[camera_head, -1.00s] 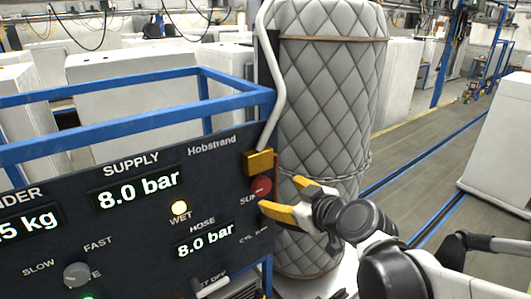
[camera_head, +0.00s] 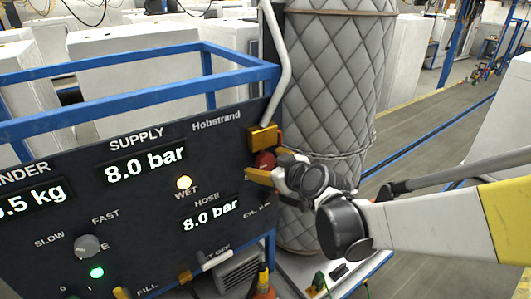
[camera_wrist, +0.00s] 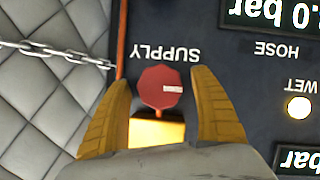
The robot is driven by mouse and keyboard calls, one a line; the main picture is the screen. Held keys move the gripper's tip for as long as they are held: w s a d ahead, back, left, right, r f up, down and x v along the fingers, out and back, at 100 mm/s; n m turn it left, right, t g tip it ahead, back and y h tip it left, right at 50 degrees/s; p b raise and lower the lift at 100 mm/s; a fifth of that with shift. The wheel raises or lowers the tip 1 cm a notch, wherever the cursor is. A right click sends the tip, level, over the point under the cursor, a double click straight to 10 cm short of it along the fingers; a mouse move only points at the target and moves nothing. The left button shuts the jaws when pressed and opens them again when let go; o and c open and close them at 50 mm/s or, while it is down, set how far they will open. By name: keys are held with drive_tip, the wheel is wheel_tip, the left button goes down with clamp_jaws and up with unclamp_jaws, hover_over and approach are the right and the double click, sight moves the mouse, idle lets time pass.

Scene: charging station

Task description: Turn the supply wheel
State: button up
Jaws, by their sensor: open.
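The supply wheel (camera_wrist: 160,88) is a red, many-sided knob with a white mark, set on the dark panel under the SUPPLY label. It also shows in the head view (camera_head: 264,160), partly hidden by my gripper, just below a yellow block (camera_head: 262,137). My gripper (camera_wrist: 163,95) has two yellow fingers, open, one on each side of the wheel in the wrist view. Gaps show between the wheel and both fingers, and I cannot tell how far the fingertips are from the panel. The head view shows my gripper (camera_head: 262,172) at the panel's right edge.
The dark panel (camera_head: 120,210) reads supply 8.0 bar and hose 8.0 bar, with a lit WET lamp (camera_head: 184,183). A grey quilted cylinder (camera_head: 330,80) with a chain (camera_head: 345,155) stands close behind. A blue frame (camera_head: 225,78) edges the panel's top.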

drive_tip(key=c, duration=1.2)
drive_tip(key=m+g+y+b, duration=0.1)
drive_tip(key=m+y+b, duration=0.1)
drive_tip(key=m+b, duration=0.1)
drive_tip(key=shift+f, duration=0.1)
drive_tip(key=m+g+y+b, duration=0.1)
drive_tip(key=m+y+b, duration=0.1)
drive_tip(key=m+b, duration=0.1)
drive_tip(key=shift+m, duration=0.5)
